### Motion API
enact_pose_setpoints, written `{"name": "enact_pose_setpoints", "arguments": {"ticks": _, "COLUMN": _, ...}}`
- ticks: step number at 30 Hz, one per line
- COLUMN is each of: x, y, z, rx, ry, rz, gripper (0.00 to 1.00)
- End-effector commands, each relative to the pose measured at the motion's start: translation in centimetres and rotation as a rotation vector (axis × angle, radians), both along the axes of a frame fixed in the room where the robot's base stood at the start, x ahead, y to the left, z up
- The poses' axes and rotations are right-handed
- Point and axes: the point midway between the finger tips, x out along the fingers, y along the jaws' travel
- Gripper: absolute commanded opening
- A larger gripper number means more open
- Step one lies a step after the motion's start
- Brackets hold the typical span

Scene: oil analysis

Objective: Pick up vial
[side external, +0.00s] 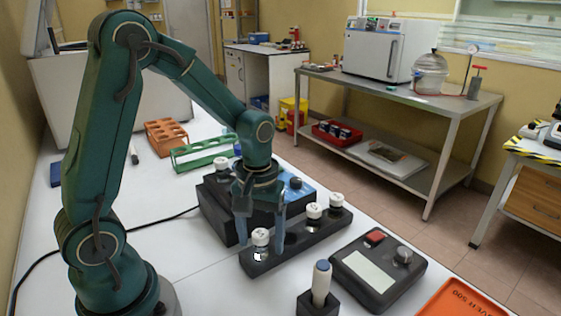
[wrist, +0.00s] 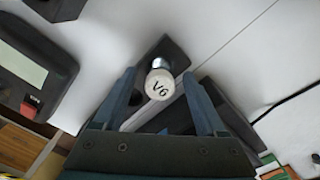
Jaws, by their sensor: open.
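A vial with a white cap marked "V6" (wrist: 160,86) shows between my fingertips in the wrist view. It appears to be the white-capped clear vial (side external: 260,241) upright at the near-left end of the black rack (side external: 290,250) in the side view. My gripper (side external: 262,234) points down over that end of the rack, with its fingers apart. It also shows in the wrist view (wrist: 159,75). I cannot tell whether either finger touches the vial. Two more white-capped vials stand farther right in the rack, one nearer (side external: 314,211) and one at the far end (side external: 336,200).
A black device (side external: 222,208) stands just behind the rack, with a white cap (side external: 220,163) on it. A box with a screen and red button (side external: 378,268), a pen-like tool in a holder (side external: 320,285) and an orange tray (side external: 460,300) lie to the right.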

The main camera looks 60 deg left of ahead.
Motion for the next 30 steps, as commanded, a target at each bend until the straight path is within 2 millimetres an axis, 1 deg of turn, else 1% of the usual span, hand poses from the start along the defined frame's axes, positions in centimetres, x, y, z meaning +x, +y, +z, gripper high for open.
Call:
{"name": "enact_pose_setpoints", "arguments": {"ticks": 6, "x": 0.0, "y": 0.0, "z": 0.0, "rx": 0.000, "ry": 0.000, "rz": 0.000, "gripper": 0.74}}
{"name": "enact_pose_setpoints", "arguments": {"ticks": 8, "x": 0.0, "y": 0.0, "z": 0.0, "rx": 0.000, "ry": 0.000, "rz": 0.000, "gripper": 0.51}}
{"name": "enact_pose_setpoints", "arguments": {"ticks": 9, "x": 0.0, "y": 0.0, "z": 0.0, "rx": 0.000, "ry": 0.000, "rz": 0.000, "gripper": 0.36}}
{"name": "enact_pose_setpoints", "arguments": {"ticks": 12, "x": 0.0, "y": 0.0, "z": 0.0, "rx": 0.000, "ry": 0.000, "rz": 0.000, "gripper": 0.00}}
{"name": "enact_pose_setpoints", "arguments": {"ticks": 23, "x": 0.0, "y": 0.0, "z": 0.2, "rx": 0.000, "ry": -0.002, "rz": 0.000, "gripper": 0.00}}
{"name": "enact_pose_setpoints", "arguments": {"ticks": 26, "x": 0.1, "y": 0.0, "z": 0.8, "rx": 0.000, "ry": -0.004, "rz": 0.000, "gripper": 0.00}}
{"name": "enact_pose_setpoints", "arguments": {"ticks": 30, "x": 0.1, "y": 0.0, "z": 2.2, "rx": 0.001, "ry": -0.007, "rz": 0.000, "gripper": 0.00}}
